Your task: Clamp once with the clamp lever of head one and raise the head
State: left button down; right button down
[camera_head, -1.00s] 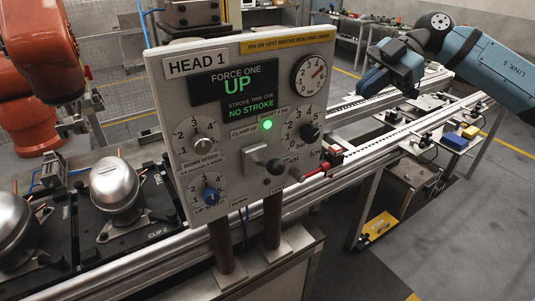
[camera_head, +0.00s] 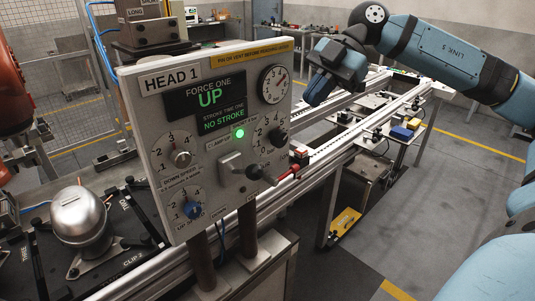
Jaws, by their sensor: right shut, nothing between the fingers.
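The HEAD 1 panel (camera_head: 155,130) stands upright in the middle. Its display (camera_head: 207,103) reads FORCE ONE UP and NO STROKE, and a green lamp (camera_head: 239,133) is lit. Below the lamp, near the clamp label, a grey lever block (camera_head: 230,163) carries a dark knob (camera_head: 254,172) pointing right. My right gripper (camera_head: 313,92) is shut and empty. It hangs in the air near the panel's upper right edge, apart from the lever. The press head (camera_head: 150,32) shows partly behind the panel. My left gripper is out of view.
A red-handled fitting (camera_head: 287,171) sticks out right of the lever. A silver compressor (camera_head: 80,222) stands on a black pallet (camera_head: 125,250) at left. An orange robot arm (camera_head: 15,90) is at the left edge. Conveyor rails (camera_head: 340,148) run behind; floor at right is open.

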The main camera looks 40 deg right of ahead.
jog(key=p, duration=0.2)
send_near(246, 172)
notch_tip(246, 172, down, 4)
jog(key=a, duration=0.2)
jog(key=shift+a+f, duration=0.3)
jog(key=shift+a, duration=0.1)
